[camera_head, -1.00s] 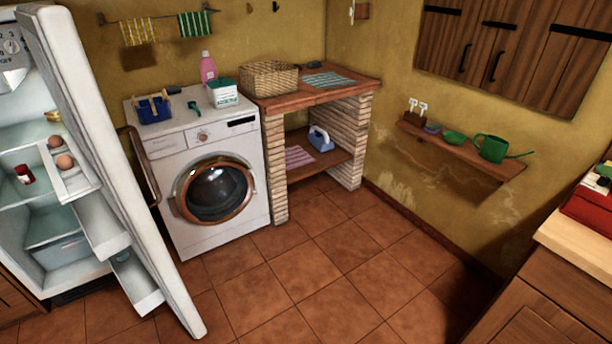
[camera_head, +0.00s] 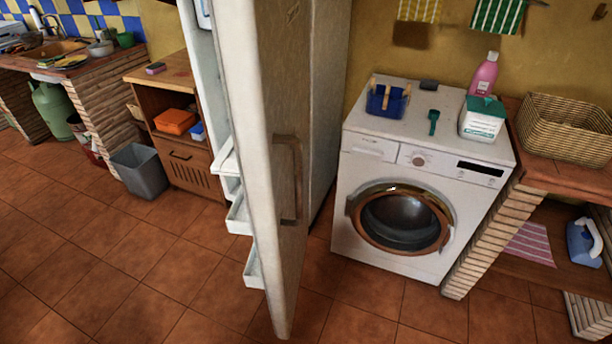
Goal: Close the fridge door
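The fridge door (camera_head: 262,130) is white and tall and stands open, swung out towards me. Its outer face with a brown vertical handle (camera_head: 290,180) is turned to the right. White door shelves (camera_head: 240,215) stick out on its left, inner side. The fridge body (camera_head: 325,120) shows behind and to the right of the door; most of its inside is hidden by the door. My gripper is not in view.
A white washing machine (camera_head: 425,190) stands right of the fridge. Left of it are a wooden cabinet (camera_head: 185,165) and a grey bin (camera_head: 139,171). A brick counter (camera_head: 490,235) is at the right. The tiled floor (camera_head: 130,260) in front is clear.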

